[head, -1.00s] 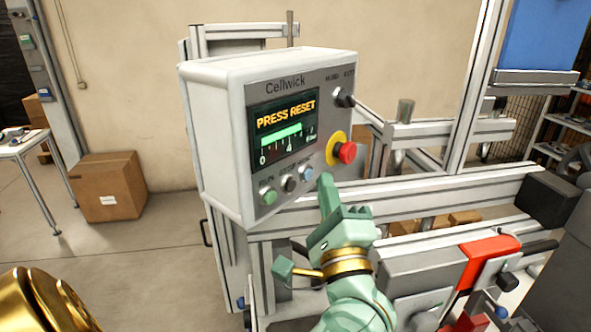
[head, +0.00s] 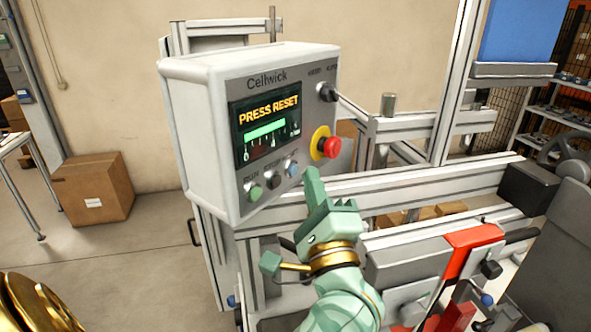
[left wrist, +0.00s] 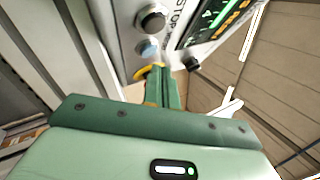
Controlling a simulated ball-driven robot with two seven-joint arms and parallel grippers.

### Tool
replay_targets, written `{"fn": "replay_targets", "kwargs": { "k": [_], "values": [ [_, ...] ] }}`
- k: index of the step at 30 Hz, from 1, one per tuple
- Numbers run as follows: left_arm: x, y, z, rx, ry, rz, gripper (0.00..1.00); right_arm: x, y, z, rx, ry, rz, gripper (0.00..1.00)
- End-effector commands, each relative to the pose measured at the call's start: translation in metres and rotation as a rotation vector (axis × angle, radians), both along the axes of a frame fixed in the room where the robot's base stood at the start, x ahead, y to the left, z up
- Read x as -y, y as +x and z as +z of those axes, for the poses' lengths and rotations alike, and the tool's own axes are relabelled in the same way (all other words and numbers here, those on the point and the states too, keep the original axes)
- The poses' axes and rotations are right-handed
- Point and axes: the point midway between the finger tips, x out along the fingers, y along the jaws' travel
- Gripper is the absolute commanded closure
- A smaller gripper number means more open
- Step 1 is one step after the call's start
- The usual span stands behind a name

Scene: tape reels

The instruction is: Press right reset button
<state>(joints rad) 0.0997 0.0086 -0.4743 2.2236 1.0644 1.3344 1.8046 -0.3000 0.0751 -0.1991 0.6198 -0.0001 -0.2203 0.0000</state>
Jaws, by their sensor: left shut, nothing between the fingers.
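A white control box (head: 205,150) labelled Cellwick has a screen (head: 266,128) reading "PRESS RESET". Below the screen are a green button (head: 255,192), a black button (head: 274,182) and a blue button (head: 291,169), the rightmost. My left gripper (head: 313,174) is shut and empty, its fingertips pointing up just right of the blue button and below the red stop knob (head: 333,147). In the left wrist view the fingertips (left wrist: 160,72) are near the blue button (left wrist: 147,47), with a visible gap. My right gripper is not in view.
The red knob sits on a yellow ring close above my fingertips. A black selector knob (head: 327,91) is higher on the panel. Aluminium rails (head: 440,190) and a red clamp part (head: 470,243) lie to the right. A cardboard box (head: 95,188) stands on the floor at left.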

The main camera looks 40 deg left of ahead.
Motion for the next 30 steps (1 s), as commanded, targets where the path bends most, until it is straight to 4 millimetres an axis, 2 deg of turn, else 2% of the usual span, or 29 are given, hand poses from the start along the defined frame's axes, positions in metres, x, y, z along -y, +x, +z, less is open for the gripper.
{"fn": "replay_targets", "kwargs": {
  "k": [30],
  "values": [
    [-0.0002, 0.0, -0.0001, 0.0, 0.0, 0.0, 1.0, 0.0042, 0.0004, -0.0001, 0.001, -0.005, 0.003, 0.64]
  ]
}}
